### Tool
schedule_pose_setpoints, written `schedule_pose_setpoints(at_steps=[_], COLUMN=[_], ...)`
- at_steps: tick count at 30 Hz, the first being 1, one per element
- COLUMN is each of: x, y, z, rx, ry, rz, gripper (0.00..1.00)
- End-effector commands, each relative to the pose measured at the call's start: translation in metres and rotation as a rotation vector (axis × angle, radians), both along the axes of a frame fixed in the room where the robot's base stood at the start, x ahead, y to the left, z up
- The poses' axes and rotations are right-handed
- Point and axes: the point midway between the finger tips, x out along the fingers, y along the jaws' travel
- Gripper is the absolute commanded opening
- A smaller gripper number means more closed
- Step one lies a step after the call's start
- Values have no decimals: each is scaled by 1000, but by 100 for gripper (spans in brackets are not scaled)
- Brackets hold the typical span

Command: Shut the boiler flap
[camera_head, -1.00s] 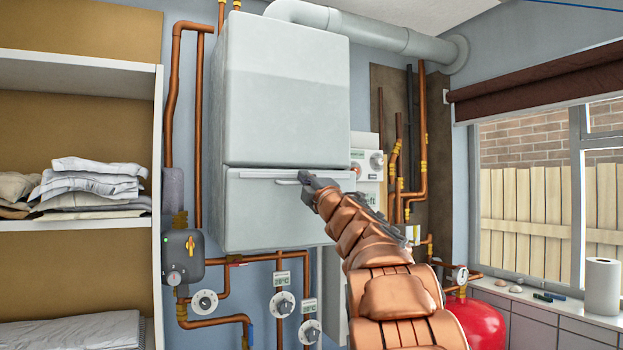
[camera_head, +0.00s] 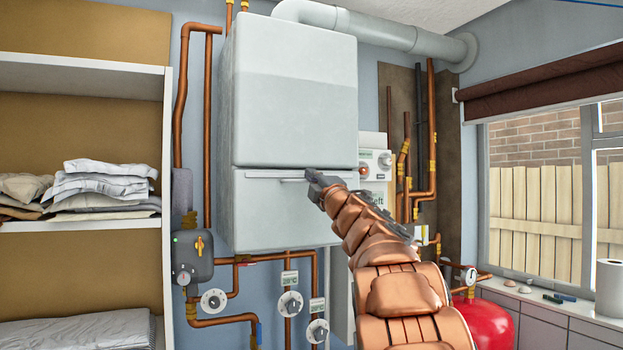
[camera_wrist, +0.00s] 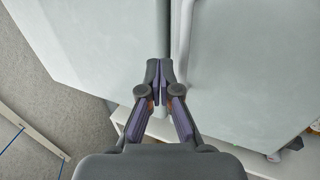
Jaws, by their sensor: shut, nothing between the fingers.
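The boiler (camera_head: 295,95) is a pale grey box on the wall. Its lower front panel, the flap (camera_head: 285,215), hangs below a thin dark seam and has a light bar handle (camera_head: 262,174) along its top. The flap looks upright and about level with the panel above; I cannot tell whether it is fully shut. My gripper (camera_head: 312,178) is in front of the flap's upper right part, by the handle's right end. In the wrist view my gripper (camera_wrist: 158,70) is shut and empty, near the seam and beside the handle (camera_wrist: 183,45). Contact is unclear.
Copper pipes, dials (camera_head: 290,303) and a dark control box (camera_head: 192,255) sit below and left of the boiler. A shelf with folded linen (camera_head: 105,185) stands at left. A red tank (camera_head: 485,325) and a window are at right.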

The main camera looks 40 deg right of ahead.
Motion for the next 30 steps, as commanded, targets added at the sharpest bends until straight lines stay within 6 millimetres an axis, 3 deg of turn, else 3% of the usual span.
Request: schedule_pose_setpoints(at_steps=[22, 30], x=[-95, -113], y=[24, 25], z=[23, 26], rx=[-2, 0], ry=[-2, -1], rz=[9, 8], gripper=[0, 0])
